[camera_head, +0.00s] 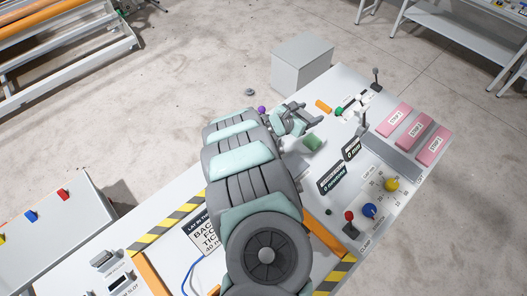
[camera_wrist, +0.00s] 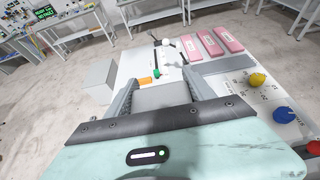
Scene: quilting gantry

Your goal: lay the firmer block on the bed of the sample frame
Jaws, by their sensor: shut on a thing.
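My gripper (camera_head: 303,120) is at the far side of the white bench in the head view, with a finger on each side of a grey, block-like thing (camera_wrist: 163,97) in the wrist view. It is shut on this thing; I cannot tell from its look whether it is the firmer block. A small green block (camera_head: 312,142) shows just below the fingers in the head view. The sample frame, with orange rails (camera_head: 326,234) and yellow-black striped ends, lies nearer, at the lower middle. My arm hides much of its bed.
Pink STEP blocks (camera_head: 415,132) lie at the bench's right, also in the wrist view (camera_wrist: 211,43). Blue (camera_head: 369,211), yellow (camera_head: 392,185) and red (camera_head: 349,216) knobs stand by the frame's right side. An orange piece (camera_head: 323,106) lies beyond the gripper. A grey box (camera_head: 302,64) stands behind the bench.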

